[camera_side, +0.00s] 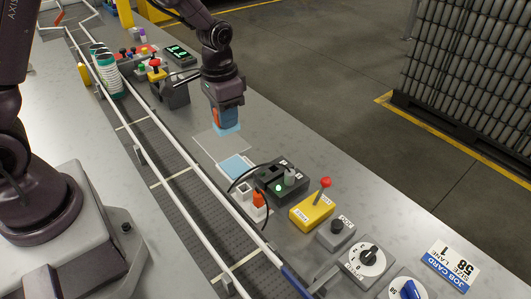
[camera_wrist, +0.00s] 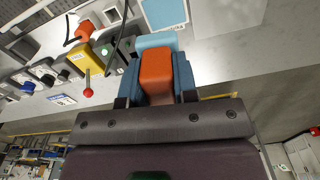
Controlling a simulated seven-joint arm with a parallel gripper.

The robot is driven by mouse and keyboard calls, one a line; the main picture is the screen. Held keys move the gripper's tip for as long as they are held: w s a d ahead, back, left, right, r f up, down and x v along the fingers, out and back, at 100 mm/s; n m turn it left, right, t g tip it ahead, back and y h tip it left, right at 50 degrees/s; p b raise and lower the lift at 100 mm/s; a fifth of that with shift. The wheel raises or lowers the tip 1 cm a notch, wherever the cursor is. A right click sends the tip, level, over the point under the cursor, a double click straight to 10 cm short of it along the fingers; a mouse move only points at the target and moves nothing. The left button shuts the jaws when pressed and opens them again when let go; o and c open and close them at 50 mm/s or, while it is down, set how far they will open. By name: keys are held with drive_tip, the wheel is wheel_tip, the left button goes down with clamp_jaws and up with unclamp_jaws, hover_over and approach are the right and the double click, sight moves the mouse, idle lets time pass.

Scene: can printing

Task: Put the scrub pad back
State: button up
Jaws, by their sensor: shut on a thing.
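My gripper (camera_side: 226,116) is shut on the scrub pad, which has an orange grip (camera_wrist: 155,68) and a light-blue pad face (camera_wrist: 158,40). In the side view the pad (camera_side: 228,130) points down by the far edge of a thin grey square plate (camera_side: 212,147); I cannot tell whether it touches. A light-blue square with a white border (camera_side: 237,166) lies on the bench just nearer than that plate. It also shows at the top of the wrist view (camera_wrist: 165,12). The fingers cover the sides of the grip.
A black box with a green light (camera_side: 279,184), a small white holder with an orange-topped item (camera_side: 258,199) and a yellow box with a red-knobbed lever (camera_side: 312,212) stand nearby. The conveyor rail (camera_side: 185,165) runs left of the squares. Bench right of my gripper is clear.

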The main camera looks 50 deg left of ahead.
drive_tip(key=shift+n, duration=0.8)
drive_tip(key=w+f, duration=1)
drive_tip(key=w, duration=0.1)
drive_tip(key=shift+w+a+f, duration=0.15)
drive_tip(key=shift+a+f, duration=0.1)
drive_tip(key=shift+f, duration=0.15)
drive_tip(key=shift+w+f, duration=0.15)
drive_tip(key=shift+f, duration=1.45)
drive_tip(key=o, duration=0.9)
drive_tip(key=shift+f, duration=0.15)
